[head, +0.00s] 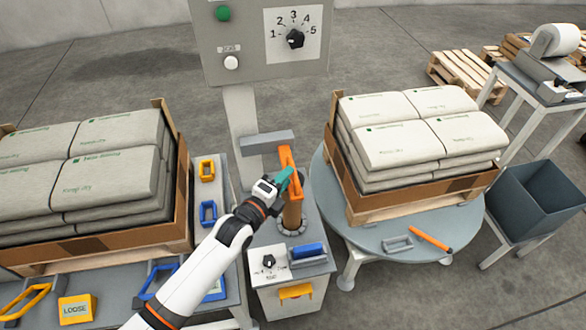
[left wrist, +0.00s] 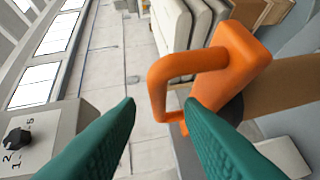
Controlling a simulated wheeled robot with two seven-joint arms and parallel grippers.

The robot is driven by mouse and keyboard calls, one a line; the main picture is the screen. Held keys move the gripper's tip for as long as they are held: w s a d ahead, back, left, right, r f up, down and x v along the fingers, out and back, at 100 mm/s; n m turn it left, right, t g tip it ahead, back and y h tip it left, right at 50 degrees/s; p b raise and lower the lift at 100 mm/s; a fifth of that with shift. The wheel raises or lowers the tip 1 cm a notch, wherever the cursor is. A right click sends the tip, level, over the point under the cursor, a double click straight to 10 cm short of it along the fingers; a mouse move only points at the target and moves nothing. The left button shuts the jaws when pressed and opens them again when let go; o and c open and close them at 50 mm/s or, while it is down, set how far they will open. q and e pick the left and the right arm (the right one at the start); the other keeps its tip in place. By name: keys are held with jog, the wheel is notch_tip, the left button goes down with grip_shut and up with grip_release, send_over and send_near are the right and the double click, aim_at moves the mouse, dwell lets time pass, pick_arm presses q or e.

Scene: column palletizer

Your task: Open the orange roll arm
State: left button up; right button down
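The orange roll arm (head: 288,160) stands on the grey pedestal between the two pallets, beside an orange-brown upright roll (head: 293,212). In the left wrist view its looped orange handle (left wrist: 157,88) lies just beyond my fingertips, with one bar of the loop in line with the gap. My left gripper (head: 284,178) has teal fingers and is close beside the orange arm. In the left wrist view the left gripper (left wrist: 160,103) is open, its fingers apart with nothing clamped. I cannot tell whether a finger touches the handle. My right gripper is not in view.
A control panel (head: 260,70) with a dial stands behind. Boxed sacks flank the pedestal: a left stack (head: 90,175) and a right stack (head: 415,125) on a round turntable (head: 365,237). An orange marker (head: 430,239) lies on the turntable. A grey bin (head: 540,200) stands right.

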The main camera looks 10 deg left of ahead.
aim_at(289, 163)
pick_arm(q)
jog(key=shift+x, duration=2.05)
jog(key=shift+c, duration=0.5)
grip_shut()
